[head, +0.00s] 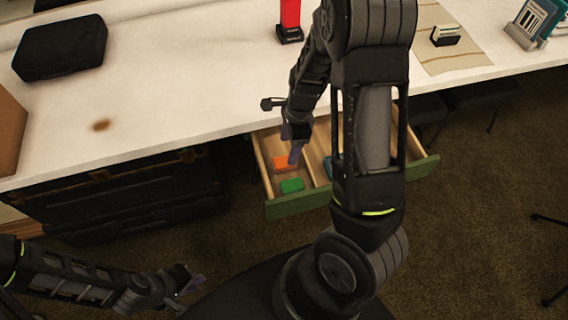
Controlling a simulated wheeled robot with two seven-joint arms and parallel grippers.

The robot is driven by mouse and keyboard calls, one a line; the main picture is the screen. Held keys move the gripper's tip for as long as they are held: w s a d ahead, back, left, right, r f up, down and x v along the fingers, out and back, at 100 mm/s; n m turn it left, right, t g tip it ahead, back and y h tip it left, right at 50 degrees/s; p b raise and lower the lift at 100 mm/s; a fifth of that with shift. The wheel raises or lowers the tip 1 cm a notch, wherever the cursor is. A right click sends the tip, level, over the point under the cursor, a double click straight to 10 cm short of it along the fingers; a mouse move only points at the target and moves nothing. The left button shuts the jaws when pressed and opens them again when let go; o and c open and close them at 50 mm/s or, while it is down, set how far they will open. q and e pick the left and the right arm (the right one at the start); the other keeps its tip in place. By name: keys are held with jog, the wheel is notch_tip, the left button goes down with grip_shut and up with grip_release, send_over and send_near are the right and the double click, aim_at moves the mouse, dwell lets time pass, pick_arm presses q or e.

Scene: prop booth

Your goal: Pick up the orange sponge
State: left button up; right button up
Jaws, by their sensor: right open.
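The orange sponge (281,162) lies in the left compartment of an open drawer (349,198) with a green front. My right gripper (294,154) reaches down into the drawer, with its fingers just over or beside the sponge's right end. It is open, and whether it touches the sponge cannot be told. Part of the sponge is hidden behind the fingers. My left gripper (187,292) is low at the left, away from the drawer, with its fingers apart and empty.
A green block (292,185) lies in front of the sponge in the same compartment. A blue thing (328,167) is partly hidden beyond the divider. The white counter (190,75) overhangs the drawer's back. A black case (61,48) and a red object (290,15) stand on it.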

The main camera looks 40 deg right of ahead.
aim_at(285, 161)
notch_tip(285, 161, down, 2)
jog(key=shift+a+f, duration=0.15)
jog(key=shift+w+f, duration=0.1)
jog(key=shift+f, duration=0.05)
jog(key=shift+w+a+f, duration=0.1)
jog(key=shift+a+f, duration=0.1)
jog(key=shift+f, duration=1.1)
jog(key=shift+w+a+f, duration=0.1)
jog(key=shift+a+f, duration=0.05)
jog(key=shift+f, duration=1.15)
jog(key=c, duration=1.4)
